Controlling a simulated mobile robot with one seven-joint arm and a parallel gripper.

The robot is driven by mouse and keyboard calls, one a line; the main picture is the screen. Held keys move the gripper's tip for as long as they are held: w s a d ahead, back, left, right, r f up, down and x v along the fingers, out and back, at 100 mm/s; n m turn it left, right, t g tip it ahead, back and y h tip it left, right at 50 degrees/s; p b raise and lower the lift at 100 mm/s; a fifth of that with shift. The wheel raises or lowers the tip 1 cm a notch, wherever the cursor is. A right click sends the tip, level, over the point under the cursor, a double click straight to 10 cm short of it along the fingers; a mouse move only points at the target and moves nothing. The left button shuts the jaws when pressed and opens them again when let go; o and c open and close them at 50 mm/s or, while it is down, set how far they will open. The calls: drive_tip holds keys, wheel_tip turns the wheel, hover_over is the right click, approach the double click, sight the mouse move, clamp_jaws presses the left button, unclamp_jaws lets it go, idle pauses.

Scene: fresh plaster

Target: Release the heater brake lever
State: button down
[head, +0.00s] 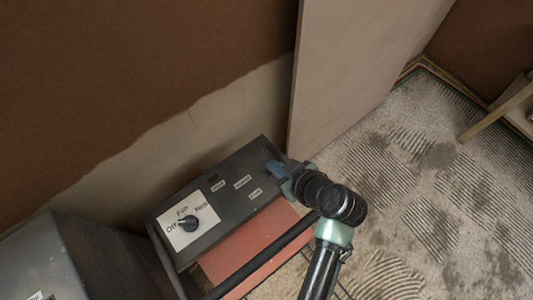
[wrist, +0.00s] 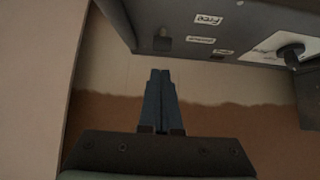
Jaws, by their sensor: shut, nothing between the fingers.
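The heater (head: 225,165) is a dark box with a red-orange lower panel and a black bar along its front. A white plate on its top bears a black dial (head: 189,223) marked Off, Fan and Heat; the dial also shows in the wrist view (wrist: 291,52). Several small labels sit on the dark face, one reading Free (wrist: 208,19). A small dark tab (wrist: 162,43) beside them may be the brake lever; I cannot tell surely. My gripper (head: 276,168) is at the heater's right end. In the wrist view my gripper's blue fingers (wrist: 160,72) are together and empty, just short of the tab.
A pale board (head: 360,70) stands close behind and right of the heater. The wall behind is partly brown, partly pale. A grey box (head: 40,270) stands at the lower left. The ridged floor (head: 440,190) is open on the right, with a wooden leg (head: 495,108) at its edge.

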drive_tip(key=shift+s+d+f, duration=0.15)
drive_tip(key=shift+s+d, duration=0.55)
drive_tip(key=shift+s, duration=0.25)
drive_tip(key=shift+s+d+f, duration=0.1)
drive_tip(key=shift+s+d, duration=0.55)
drive_tip(key=shift+s, duration=0.3)
